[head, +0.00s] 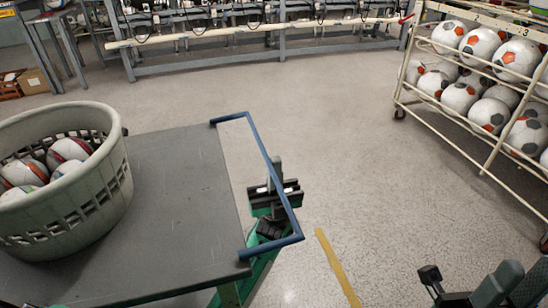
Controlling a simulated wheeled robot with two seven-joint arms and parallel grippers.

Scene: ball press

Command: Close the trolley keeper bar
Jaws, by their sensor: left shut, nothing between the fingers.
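A blue U-shaped bar (265,158), which looks like the keeper bar, sticks out from the right edge of a grey-topped trolley (185,185). Its two ends meet the trolley top at the far and near corners, and its long side stands off from the edge. My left gripper (276,183) is at the long side, towards the near corner. The bar crosses in front of part of it; I cannot tell whether they touch. The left gripper is shut and holds nothing. My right gripper (432,277) is partly in view at the bottom right, away from the bar, its fingers unclear.
A pale slotted basket (105,190) with several balls stands on the trolley's left side. A cream wire rack (450,125) full of balls stands at the right. Benches (290,42) line the back. Open floor (340,120) lies between trolley and rack.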

